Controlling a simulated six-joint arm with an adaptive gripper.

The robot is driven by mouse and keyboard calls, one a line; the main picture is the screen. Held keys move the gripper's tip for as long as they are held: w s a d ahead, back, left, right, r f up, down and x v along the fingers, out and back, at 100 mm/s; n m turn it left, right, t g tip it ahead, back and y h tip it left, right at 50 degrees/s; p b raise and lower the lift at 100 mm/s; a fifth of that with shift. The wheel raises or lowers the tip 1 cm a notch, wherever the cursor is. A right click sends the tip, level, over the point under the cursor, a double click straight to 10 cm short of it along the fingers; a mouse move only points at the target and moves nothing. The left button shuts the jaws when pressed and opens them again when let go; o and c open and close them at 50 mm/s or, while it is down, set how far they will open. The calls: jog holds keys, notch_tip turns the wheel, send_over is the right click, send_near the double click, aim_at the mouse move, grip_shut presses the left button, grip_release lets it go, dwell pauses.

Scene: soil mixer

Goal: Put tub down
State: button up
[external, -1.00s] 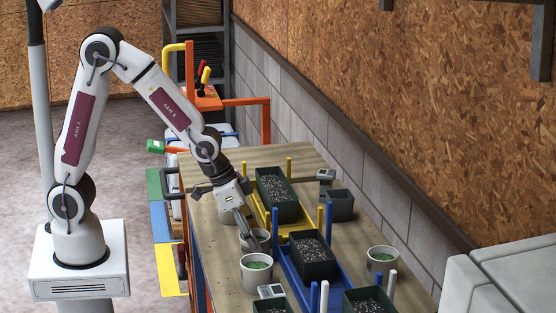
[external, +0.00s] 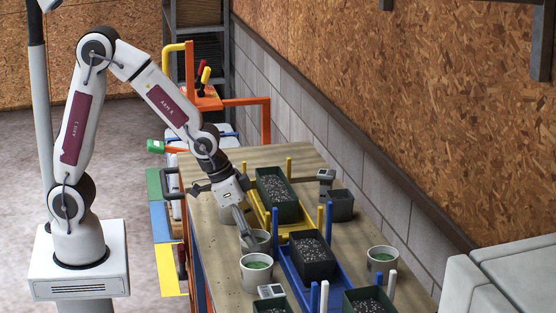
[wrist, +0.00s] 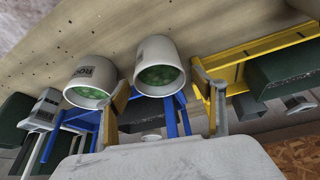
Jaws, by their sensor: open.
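A white round tub (external: 263,237) stands on the wooden bench, left of the yellow and blue racks. My gripper (external: 246,232) is beside it, reaching down from the upper left, and partly hides it. In the wrist view this tub (wrist: 153,50) appears upright on the bench with green stuff inside and dark lettering on its side. My gripper (wrist: 166,98) is open there, with one finger to each side of the tub's rim in the picture and a gap showing. Whether a finger touches it, I cannot tell.
Another white tub (external: 256,280) stands close in front, and one more (external: 382,267) is at the right. A yellow rack (external: 262,216) and a blue rack (external: 291,270) hold dark soil trays. A small grey device (external: 271,291) lies near the front. The bench's left strip is mostly bare.

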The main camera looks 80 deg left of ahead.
jog(key=v, duration=1.1)
jog(key=shift+s+a, duration=0.15)
dwell(0.7)
jog(key=s+a+r+n, duration=0.1)
jog(key=s+a, duration=0.2)
jog(key=s, duration=0.3)
jog(key=s+a+r, duration=0.2)
jog(key=s+a, duration=0.1)
jog(key=s, duration=0.3)
jog(key=s+a+r+n+t+y, duration=0.1)
jog(key=s+a+r, duration=0.1)
jog(key=s, duration=0.4)
jog(key=shift+s+a+n, duration=0.3)
jog(key=shift+s+a, duration=0.1)
jog(key=shift+a, duration=0.2)
jog(key=shift+c, duration=0.4)
jog(key=shift+c, duration=1.3)
